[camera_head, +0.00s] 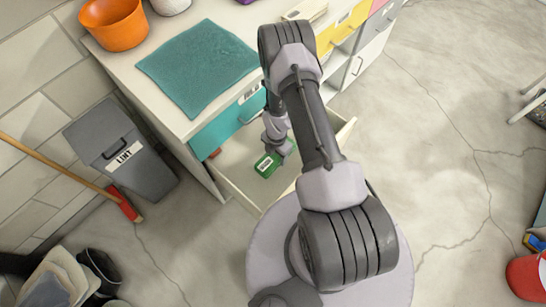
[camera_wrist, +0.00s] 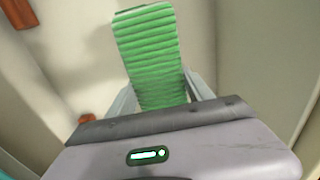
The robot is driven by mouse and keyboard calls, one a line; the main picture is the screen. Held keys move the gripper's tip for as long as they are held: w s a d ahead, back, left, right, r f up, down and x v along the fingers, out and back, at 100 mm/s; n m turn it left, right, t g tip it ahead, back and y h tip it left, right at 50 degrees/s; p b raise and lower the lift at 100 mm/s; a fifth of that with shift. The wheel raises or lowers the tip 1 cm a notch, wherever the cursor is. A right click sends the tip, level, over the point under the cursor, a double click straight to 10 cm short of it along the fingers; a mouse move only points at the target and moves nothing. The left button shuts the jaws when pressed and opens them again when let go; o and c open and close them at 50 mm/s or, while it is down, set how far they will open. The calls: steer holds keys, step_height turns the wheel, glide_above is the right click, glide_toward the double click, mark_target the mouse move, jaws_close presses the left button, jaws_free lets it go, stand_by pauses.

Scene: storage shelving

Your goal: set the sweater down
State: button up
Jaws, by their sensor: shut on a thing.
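In the wrist view, the green sweater (camera_wrist: 150,50) shows ribbed, stacked folds between my two fingers (camera_wrist: 160,90). It is over the inside of an open cream drawer (camera_head: 234,190) below the teal drawer front. I cannot tell whether it touches the drawer floor. My gripper hides its near end in the wrist view.
Brown pieces (camera_wrist: 20,12) lie in the drawer, near its walls. On the cabinet top (camera_head: 133,84) are a teal cloth (camera_head: 198,66) and an orange pot (camera_head: 113,27). A grey lint bin (camera_head: 120,152) and a broom (camera_head: 60,168) stand at left. Floor at right is mostly clear.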

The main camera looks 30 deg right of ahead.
mark_target(276, 155)
step_height(276, 155, down, 9)
steer(key=b, duration=0.3)
steer(key=shift+s+b, duration=0.15)
steer(key=shift+b, duration=0.2)
steer(key=shift+f, duration=0.2)
steer(key=o, duration=1.7)
steer(key=shift+c, duration=0.2)
step_height(276, 155, up, 12)
steer(key=p, duration=0.5)
steer(key=shift+r, duration=0.25)
